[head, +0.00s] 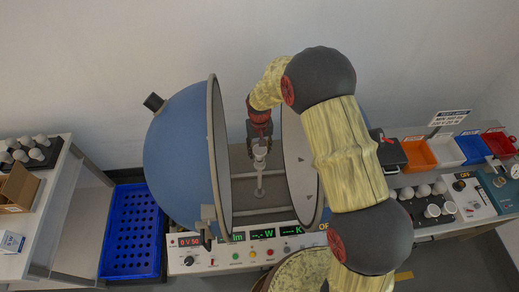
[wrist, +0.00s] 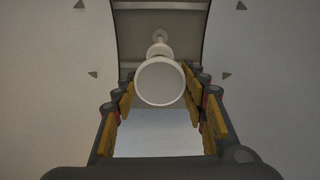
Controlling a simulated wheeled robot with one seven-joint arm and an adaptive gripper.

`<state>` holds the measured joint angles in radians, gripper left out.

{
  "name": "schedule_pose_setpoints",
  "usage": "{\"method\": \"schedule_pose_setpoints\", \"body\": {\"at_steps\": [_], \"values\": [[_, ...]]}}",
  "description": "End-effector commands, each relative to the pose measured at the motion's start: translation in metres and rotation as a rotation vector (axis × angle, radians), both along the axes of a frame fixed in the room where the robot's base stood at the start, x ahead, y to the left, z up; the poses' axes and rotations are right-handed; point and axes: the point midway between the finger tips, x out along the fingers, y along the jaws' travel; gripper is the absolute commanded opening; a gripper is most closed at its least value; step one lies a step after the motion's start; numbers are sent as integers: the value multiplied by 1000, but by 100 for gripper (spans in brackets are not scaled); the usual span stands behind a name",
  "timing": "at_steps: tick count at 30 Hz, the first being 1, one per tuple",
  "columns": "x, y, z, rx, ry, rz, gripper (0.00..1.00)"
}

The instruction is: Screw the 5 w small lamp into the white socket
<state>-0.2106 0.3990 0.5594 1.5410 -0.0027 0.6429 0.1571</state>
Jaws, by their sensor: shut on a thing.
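My gripper (head: 259,136) reaches down between the two open halves of the blue sphere. It is shut on a white lamp (wrist: 160,82), whose round pale face lies between the yellow finger pads in the wrist view. The lamp also shows small below the gripper in the head view (head: 259,152). A pale upright post (head: 259,184) stands under it on the sphere's centre line. The white socket at the post's top is largely hidden by the lamp and fingers. I cannot tell whether the lamp touches the socket, nor read any wattage.
The sphere's left half (head: 180,150) and right rim (head: 300,170) stand close on both sides. A control panel (head: 245,250) lies in front. A blue crate (head: 131,232) is at left. Several bulbs stand in racks on both side tables. Coloured bins include an orange one (head: 418,154).

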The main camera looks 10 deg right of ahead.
Motion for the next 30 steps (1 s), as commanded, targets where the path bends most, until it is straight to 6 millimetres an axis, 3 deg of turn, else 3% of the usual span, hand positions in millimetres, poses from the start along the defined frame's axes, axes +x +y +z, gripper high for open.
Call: {"method": "schedule_pose_setpoints", "body": {"at_steps": [1, 2, 12, 23, 30], "values": [[0, 0, 0, 0, 0, 0, 17], [0, 0, 0, 0, 0, 0, 45], [0, 0, 0, 0, 0, 0, 64], [0, 0, 3, 0, -2, 0, 64], [1, 0, 39, 1, -5, 0, 64]]}}
